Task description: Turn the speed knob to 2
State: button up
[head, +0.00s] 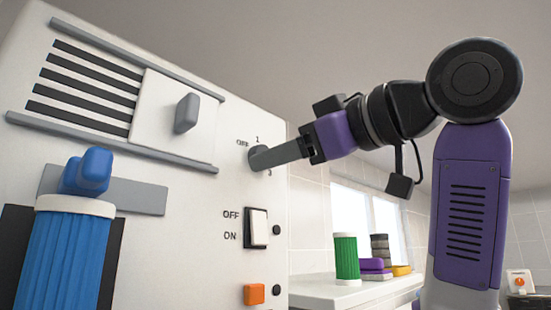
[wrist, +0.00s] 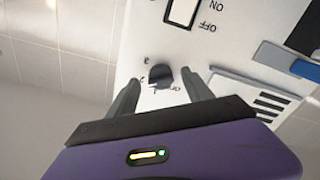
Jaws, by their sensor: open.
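The speed knob (head: 257,159) is a small dark grey round knob on the front of the white machine (head: 205,235). Marks OFF, 1 and 3 show around it in the head view. In the wrist view the knob (wrist: 160,75) has OFF, 1, 2 and 3 around it, upside down. I cannot tell surely which mark it points at. My gripper (head: 272,156) reaches the knob from the right. In the wrist view its open fingers (wrist: 161,80) stand on either side of the knob, with gaps showing. Nothing is held.
Below the knob are an OFF/ON rocker switch (head: 257,227) and an orange button (head: 254,294). A vent with a grey slider handle (head: 187,113) and a blue ribbed cylinder (head: 62,255) are left. A counter (head: 350,292) holds a green cylinder (head: 346,257).

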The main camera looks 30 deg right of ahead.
jog(key=b+v, duration=0.1)
jog(key=v, duration=0.5)
jog(key=shift+b, duration=0.3)
jog(key=shift+s+d+f, duration=0.1)
jog(key=shift+s, duration=0.15)
